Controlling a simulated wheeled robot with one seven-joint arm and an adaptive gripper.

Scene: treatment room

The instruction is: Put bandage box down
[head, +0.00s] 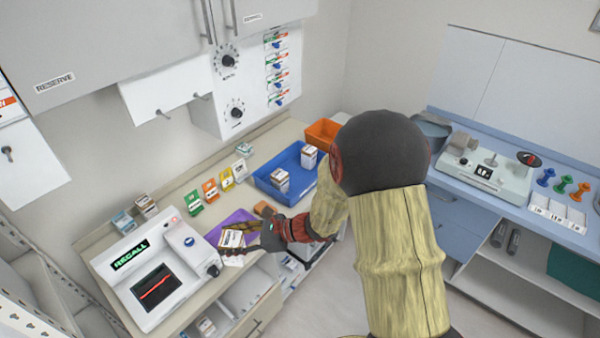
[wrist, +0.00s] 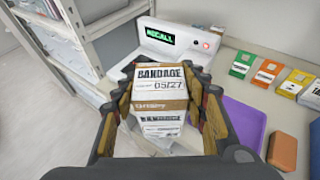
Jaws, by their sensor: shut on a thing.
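The bandage box (wrist: 160,92) is a white and brown carton with "BANDAGE" and "05/27" printed on it. My gripper (wrist: 160,105) is shut on it, with a finger on each side, in the wrist view. The scanner's screen reads "RECALL".
A blue tray (head: 266,185) with two cartons stands farther along the counter, beside an orange bin (head: 322,131). An orange block (wrist: 282,151) lies by the mat. Open drawers with items lie below the counter's front edge.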

